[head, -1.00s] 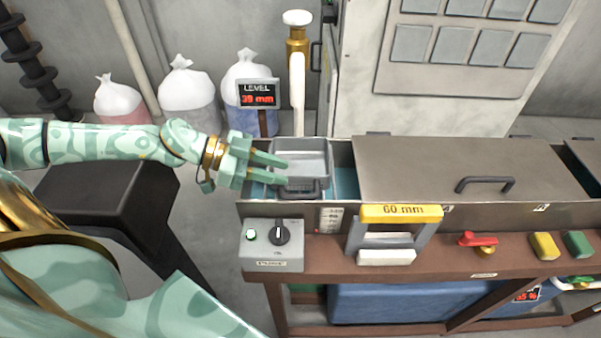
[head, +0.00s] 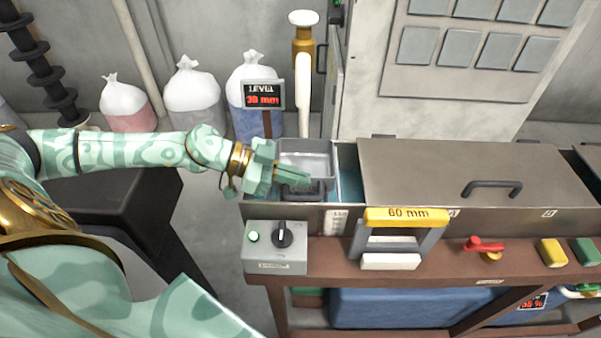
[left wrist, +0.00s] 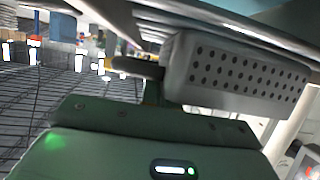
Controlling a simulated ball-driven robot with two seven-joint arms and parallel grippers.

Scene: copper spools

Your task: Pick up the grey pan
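The grey pan (head: 305,160) is a rectangular metal tray with a dark handle on its front side. It sits at the left end of the long tank, in the uncovered part. My left gripper (head: 298,180) comes in from the left, and its fingers lie close together at the pan's handle. In the left wrist view the pan's perforated wall (left wrist: 240,75) and dark handle show, with a finger (left wrist: 155,93) against the handle; the exact contact is partly hidden. I see no clear lift of the pan. My right gripper is not in view.
A metal lid (head: 430,180) with a handle covers the tank to the right. A level display (head: 263,95) and a white-topped post (head: 303,70) stand behind. A control box (head: 275,247) and a yellow-topped 60 mm gauge (head: 403,217) are in front.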

